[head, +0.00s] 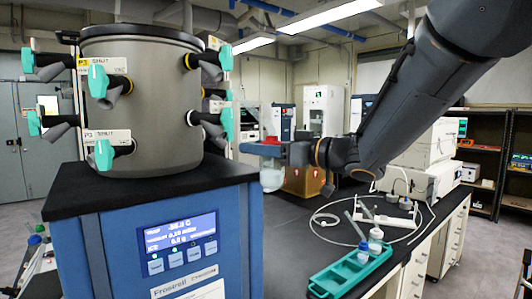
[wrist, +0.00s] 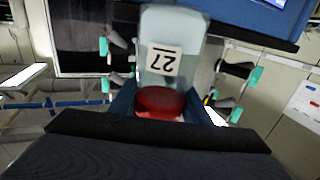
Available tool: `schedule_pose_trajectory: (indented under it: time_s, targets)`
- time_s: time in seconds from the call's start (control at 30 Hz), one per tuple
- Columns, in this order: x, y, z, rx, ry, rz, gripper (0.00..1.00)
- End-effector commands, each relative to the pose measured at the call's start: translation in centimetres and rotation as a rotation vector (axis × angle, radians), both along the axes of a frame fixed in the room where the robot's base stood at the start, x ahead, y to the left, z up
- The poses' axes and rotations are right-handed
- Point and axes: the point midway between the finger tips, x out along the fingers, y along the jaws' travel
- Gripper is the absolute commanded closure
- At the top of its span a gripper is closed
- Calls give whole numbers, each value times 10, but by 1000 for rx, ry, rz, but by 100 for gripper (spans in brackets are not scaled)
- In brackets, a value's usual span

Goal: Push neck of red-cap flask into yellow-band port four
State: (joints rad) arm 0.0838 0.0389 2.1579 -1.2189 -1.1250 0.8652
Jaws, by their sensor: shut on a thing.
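My gripper (head: 286,152) is shut on the red-cap flask (head: 271,178), to the right of the grey drum and apart from it. The flask is pale and translucent, with its red cap (head: 269,141) uppermost in the head view. In the wrist view the flask (wrist: 172,30) bears a label reading 27, upside down, and the red cap (wrist: 160,103) sits between the fingers. The grey drum (head: 142,110) carries several ports with teal valve handles. A yellow-banded port (head: 190,62) is on its upper right side. I cannot read which port is number four.
The drum stands on a blue freeze dryer (head: 185,240) with a lit display and black top. Open air lies between flask and drum.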

Motion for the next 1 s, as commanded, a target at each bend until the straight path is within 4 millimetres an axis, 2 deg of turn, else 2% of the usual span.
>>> schedule_pose_trajectory:
  time_s: [0.4, 1.0]
  targets:
    - [9, 17, 21, 0, -1, -3, 98]
    - [12, 21, 24, 0, -1, -5, 98]
